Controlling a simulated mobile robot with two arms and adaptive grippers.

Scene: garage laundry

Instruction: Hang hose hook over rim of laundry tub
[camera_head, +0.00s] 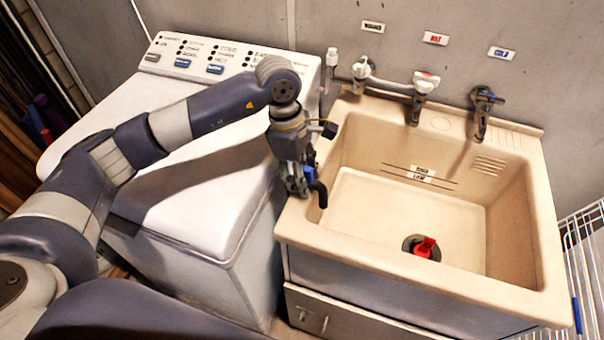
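The beige laundry tub (420,272) stands right of the washing machine. My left gripper (298,188) comes down from above at the tub's left rim. It appears shut on the hose hook (320,192), a dark curved piece that sticks out right of the fingers. The hook's visible end curves down over the inner side of the left rim. Whether it touches the rim cannot be told. The rest of the hook and any hose are hidden behind the gripper. My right gripper is not in view.
A white washing machine (235,225) stands close to the tub's left side. Taps (424,88) stand along the tub's back edge. A red-and-black drain piece (424,247) sits on the tub floor. A white wire rack (588,250) is at the right.

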